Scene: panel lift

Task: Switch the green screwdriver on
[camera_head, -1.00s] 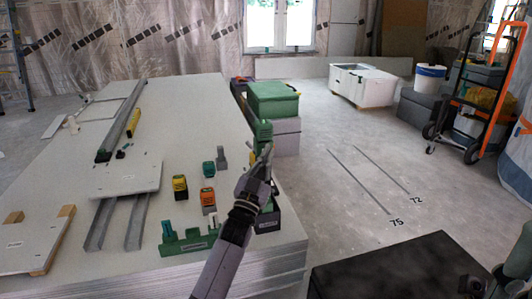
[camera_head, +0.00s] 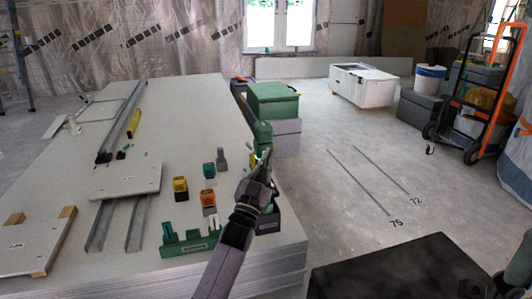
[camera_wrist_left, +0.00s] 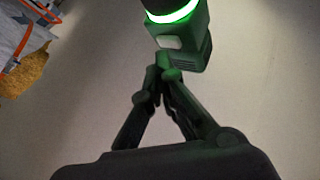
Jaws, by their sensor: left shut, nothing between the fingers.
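The green screwdriver (camera_head: 263,132) stands at the right edge of the board stack, just beyond my left gripper in the head view. In the left wrist view the screwdriver (camera_wrist_left: 186,40) is at the top, with a bright green lit ring and a pale button on its side. Its upper part is cut off. My left gripper (camera_head: 262,156) is shut and empty, its fingertips close to the screwdriver. In the left wrist view the fingertips (camera_wrist_left: 166,68) are together at the body's lower end; I cannot tell whether they touch it.
The board stack (camera_head: 160,155) carries a yellow device (camera_head: 180,188), an orange device (camera_head: 208,200), a teal device (camera_head: 209,170) and a green rack (camera_head: 190,242). A green case (camera_head: 272,99) stands beyond the screwdriver. The floor to the right is partly clear.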

